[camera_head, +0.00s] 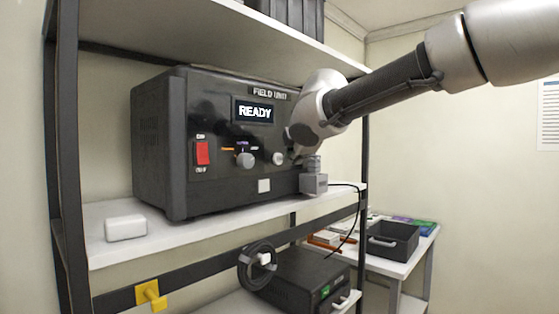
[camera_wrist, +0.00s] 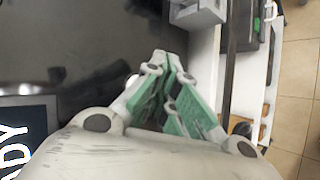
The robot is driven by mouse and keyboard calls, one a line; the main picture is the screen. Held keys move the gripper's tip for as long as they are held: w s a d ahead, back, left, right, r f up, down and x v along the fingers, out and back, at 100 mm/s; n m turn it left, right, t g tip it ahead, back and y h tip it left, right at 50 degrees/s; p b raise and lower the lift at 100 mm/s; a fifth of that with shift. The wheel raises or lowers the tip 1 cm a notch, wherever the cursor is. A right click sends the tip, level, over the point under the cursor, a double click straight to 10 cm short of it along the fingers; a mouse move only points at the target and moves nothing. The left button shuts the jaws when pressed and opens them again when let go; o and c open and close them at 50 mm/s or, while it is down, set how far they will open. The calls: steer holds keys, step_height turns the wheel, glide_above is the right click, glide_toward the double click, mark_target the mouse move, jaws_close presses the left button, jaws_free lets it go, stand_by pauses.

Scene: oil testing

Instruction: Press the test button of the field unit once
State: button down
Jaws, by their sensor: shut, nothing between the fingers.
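The field unit (camera_head: 160,145) is a black box on the shelf. Its lit display (camera_head: 255,111) reads READY. I cannot read which one is the test button. My gripper (camera_wrist: 168,58) is shut and empty in the wrist view, its green-padded fingers together beside the unit's dark front. In the head view my arm hides the unit's right front, and the fingertips cannot be made out. Contact cannot be told.
A small grey block fixture (camera_head: 314,183) stands at the unit's right front corner, close to my gripper. A white box (camera_head: 126,228) sits on the shelf at left. A shelf post (camera_head: 365,150) stands at right. Below are a second dark device (camera_head: 300,280) and a table tray (camera_head: 393,242).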

steer(key=shift+w+a, duration=0.2)
steer(key=shift+a, duration=0.1)
steer(key=shift+w+a, duration=0.3)
steer(key=shift+a, duration=0.05)
stand_by(0.8)
steer(key=shift+s+d, duration=0.55)
steer(key=shift+d, duration=0.15)
steer(key=s+d, duration=0.1)
steer(key=d, duration=0.1)
steer(key=s+d, duration=0.2)
stand_by(0.6)
stand_by(0.4)
